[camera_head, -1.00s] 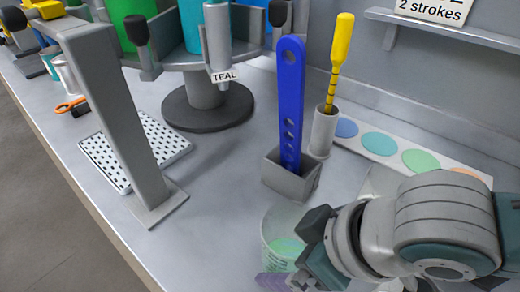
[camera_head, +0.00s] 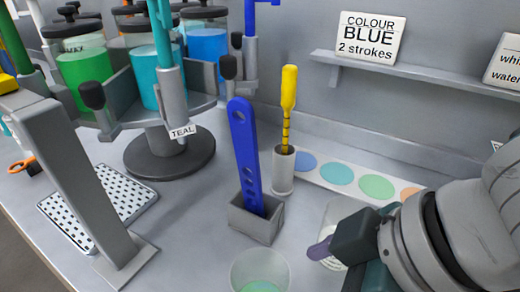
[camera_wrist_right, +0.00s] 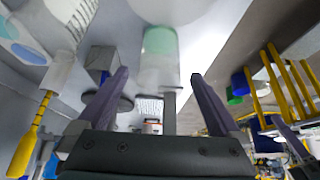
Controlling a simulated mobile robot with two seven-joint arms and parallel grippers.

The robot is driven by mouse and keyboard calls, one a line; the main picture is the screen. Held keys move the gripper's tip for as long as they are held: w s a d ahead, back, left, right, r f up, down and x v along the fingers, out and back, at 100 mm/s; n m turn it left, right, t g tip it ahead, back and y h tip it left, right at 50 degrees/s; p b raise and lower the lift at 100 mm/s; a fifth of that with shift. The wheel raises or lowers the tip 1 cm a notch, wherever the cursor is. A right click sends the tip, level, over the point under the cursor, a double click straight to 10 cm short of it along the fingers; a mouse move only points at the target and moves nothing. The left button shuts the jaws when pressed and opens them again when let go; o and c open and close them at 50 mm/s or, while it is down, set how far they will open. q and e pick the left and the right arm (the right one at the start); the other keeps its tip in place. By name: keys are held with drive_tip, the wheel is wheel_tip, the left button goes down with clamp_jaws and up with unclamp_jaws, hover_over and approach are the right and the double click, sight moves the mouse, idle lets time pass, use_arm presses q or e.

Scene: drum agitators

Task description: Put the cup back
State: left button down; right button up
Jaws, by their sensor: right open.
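A clear cup (camera_head: 260,272) with pale green in its bottom stands on the bench at the lower middle of the head view. My right gripper (camera_head: 321,249) is to its right, apart from it, with one purple finger showing. In the right wrist view the gripper (camera_wrist_right: 159,75) is open, its purple fingers spread. A clear vessel with green in it (camera_wrist_right: 160,45) shows beyond and between the fingertips, not gripped. A second clear vessel (camera_head: 338,213) stands behind the purple finger in the head view, partly hidden. My left gripper is out of view.
A grey holder (camera_head: 256,226) with a blue perforated paddle (camera_head: 245,150) and a white tube (camera_head: 282,175) with a yellow dropper (camera_head: 288,95) stand behind the cup. A perforated tray (camera_head: 100,205), grey post (camera_head: 75,175) and drum carousel (camera_head: 165,150) are left. Colour discs (camera_head: 337,173) line the back.

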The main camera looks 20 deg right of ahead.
drive_tip(key=a+r+m, duration=0.1)
drive_tip(key=a+r, duration=0.2)
drive_tip(key=s+d+f+m+g+h, duration=0.1)
drive_tip(key=s+d+f+m+h, duration=0.1)
drive_tip(key=s+d, duration=0.5)
drive_tip(key=d+m+h, duration=0.1)
drive_tip(key=m, duration=0.1)
drive_tip(key=shift+s+d+f+m, duration=0.15)
drive_tip(key=shift+s+d+m, duration=0.15)
drive_tip(key=shift+s+d, duration=0.1)
